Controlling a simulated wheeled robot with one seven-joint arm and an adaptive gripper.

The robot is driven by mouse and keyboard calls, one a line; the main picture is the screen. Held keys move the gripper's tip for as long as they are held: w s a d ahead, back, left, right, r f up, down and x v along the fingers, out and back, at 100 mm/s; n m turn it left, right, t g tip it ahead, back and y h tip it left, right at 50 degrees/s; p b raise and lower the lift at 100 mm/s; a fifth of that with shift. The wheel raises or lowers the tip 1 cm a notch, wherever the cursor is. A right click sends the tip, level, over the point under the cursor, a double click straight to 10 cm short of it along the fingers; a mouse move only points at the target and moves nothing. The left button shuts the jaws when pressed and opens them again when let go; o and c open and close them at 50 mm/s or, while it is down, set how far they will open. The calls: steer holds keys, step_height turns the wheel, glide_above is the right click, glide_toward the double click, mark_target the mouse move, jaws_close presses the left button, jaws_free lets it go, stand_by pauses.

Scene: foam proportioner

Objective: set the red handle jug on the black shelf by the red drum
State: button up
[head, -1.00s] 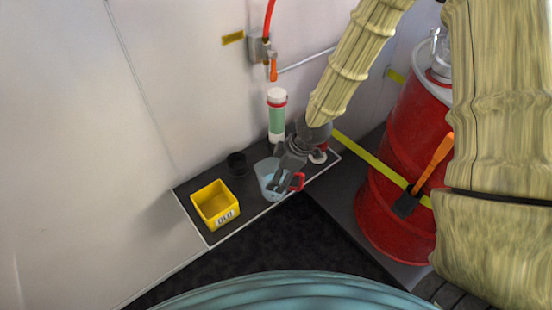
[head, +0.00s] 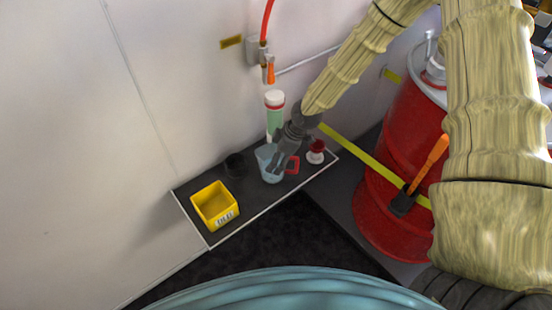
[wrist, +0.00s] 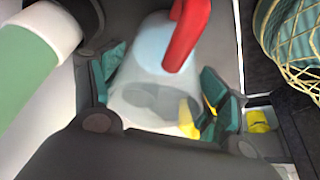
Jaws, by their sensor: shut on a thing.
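The jug (head: 268,163) is clear, pale blue inside, with a red handle (head: 293,165). My gripper (head: 280,168) is shut on it from above. In the wrist view the jug (wrist: 150,92) sits between my gripper's fingers (wrist: 160,88), with its handle (wrist: 187,35) at the top. The black shelf (head: 257,206) lies beneath it along the wall. I cannot tell whether the jug's base touches the shelf. The red drum (head: 371,216) stands to the right of the shelf, partly hidden by my arm.
A yellow strap (head: 362,155) crosses to the drum. The shelf's front strip is clear.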

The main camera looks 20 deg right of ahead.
steer(key=shift+f, duration=0.4)
steer(key=o, duration=1.2)
steer(key=shift+f, duration=0.1)
steer(key=shift+b+v, duration=0.3)
steer(key=shift+v, duration=5.8)
